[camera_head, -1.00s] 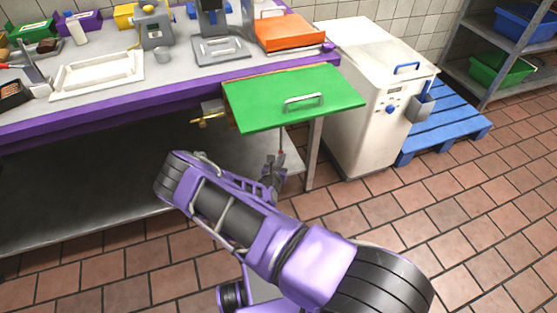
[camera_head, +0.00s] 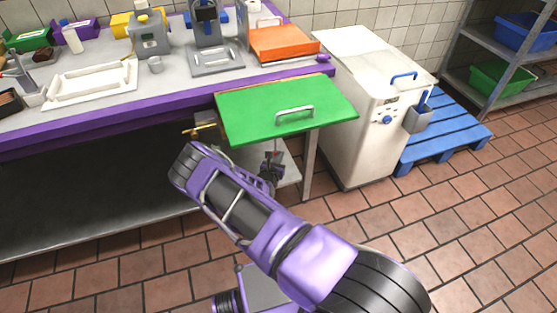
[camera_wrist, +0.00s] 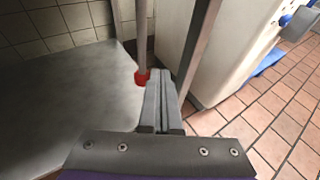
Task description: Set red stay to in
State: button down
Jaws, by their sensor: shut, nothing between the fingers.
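The red stay is a grey rod (camera_wrist: 141,40) with a red end (camera_wrist: 141,77), hanging upright in the wrist view. Its red end is just left of and beyond my fingertips; whether they touch I cannot tell. My gripper (camera_wrist: 164,78) is shut and empty, pointing forward under the table. In the head view my gripper (camera_head: 270,164) is below the green flap (camera_head: 285,108), which stands out level from the table's front edge and has a metal handle. The stay is mostly hidden there by the flap and gripper.
A table leg (camera_wrist: 198,40) stands close right of my fingers. A white cabinet (camera_head: 352,120) is to the right, with a blue pallet (camera_head: 440,140) beyond it. A brass fitting (camera_head: 200,128) sits left of the flap. The tiled floor in front is clear.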

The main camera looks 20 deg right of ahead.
jog(key=shift+w+d, duration=0.25)
jog(key=shift+w, duration=0.9)
jog(key=shift+s, duration=0.15)
